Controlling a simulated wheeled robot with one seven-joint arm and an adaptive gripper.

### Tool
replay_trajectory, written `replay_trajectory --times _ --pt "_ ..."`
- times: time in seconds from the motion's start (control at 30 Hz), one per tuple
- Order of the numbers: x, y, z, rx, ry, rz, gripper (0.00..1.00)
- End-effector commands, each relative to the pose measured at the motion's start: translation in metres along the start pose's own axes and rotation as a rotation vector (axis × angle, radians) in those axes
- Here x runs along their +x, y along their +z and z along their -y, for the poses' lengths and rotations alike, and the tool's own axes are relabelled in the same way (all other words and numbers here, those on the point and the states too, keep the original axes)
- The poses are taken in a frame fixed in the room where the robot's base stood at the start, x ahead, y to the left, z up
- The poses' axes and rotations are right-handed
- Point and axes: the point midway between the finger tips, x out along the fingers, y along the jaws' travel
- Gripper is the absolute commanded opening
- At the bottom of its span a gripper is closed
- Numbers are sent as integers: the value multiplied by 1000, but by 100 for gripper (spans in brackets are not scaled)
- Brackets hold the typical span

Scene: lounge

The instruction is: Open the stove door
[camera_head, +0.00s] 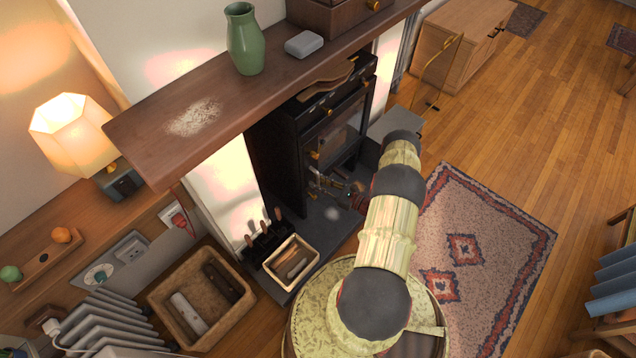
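The black stove (275,150) stands under the wooden mantel, its front turned to the right. Its door (341,137) has a glass pane and looks shut, though my arm and the steep view make this hard to judge. A small brass knob (315,155) shows at the door's near edge. My gripper (318,178) is low in front of the stove, close to the door's lower near part. It is small and dark here; I cannot tell whether its fingers are open, shut or touching the stove. My arm reaches over from the lower right.
The mantel (150,150) with a green vase (244,40) overhangs the stove. A fire-tool stand (265,241) and a small wooden box (292,262) stand left of my gripper. A larger tray (160,296) lies further left. The rug (490,240) on the right is clear.

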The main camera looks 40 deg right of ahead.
Motion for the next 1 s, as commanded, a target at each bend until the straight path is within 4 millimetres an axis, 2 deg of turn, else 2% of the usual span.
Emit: replay_trajectory --times 0.33,1.0 --pt "0 0 0 0 0 0 0" --pt "-1 0 -1 1 1 0 0"
